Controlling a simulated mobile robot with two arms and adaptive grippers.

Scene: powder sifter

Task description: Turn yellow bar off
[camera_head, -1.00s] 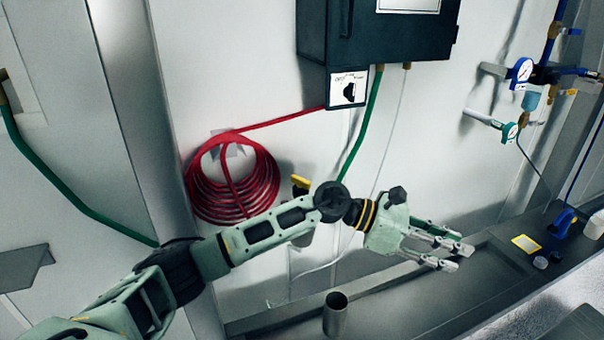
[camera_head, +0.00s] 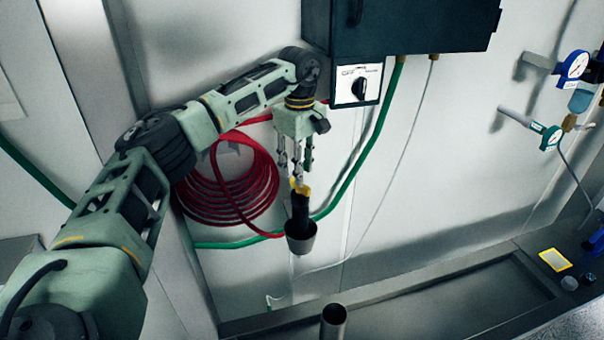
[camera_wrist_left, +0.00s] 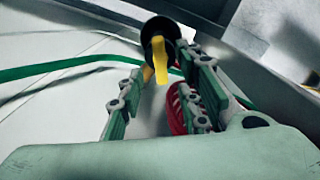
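The yellow bar (camera_head: 300,188) sits at the top of a black fitting (camera_head: 300,212) with a grey cup-like end (camera_head: 301,240), in front of the wall. In the left wrist view the yellow bar (camera_wrist_left: 160,62) stands out against the round black fitting (camera_wrist_left: 158,32). My left gripper (camera_head: 297,170) points down just above the bar. Its fingers are apart, with the bar showing between and just beyond the fingertips in the left wrist view. I cannot tell whether a finger touches it. My right gripper is in neither view.
A coiled red hose (camera_head: 215,205) hangs on the wall behind my left arm. A dark cabinet (camera_head: 410,25) with a switch plate (camera_head: 343,88) is above right. A green hose (camera_head: 372,145) runs down from it. A metal tube (camera_head: 333,322) stands below.

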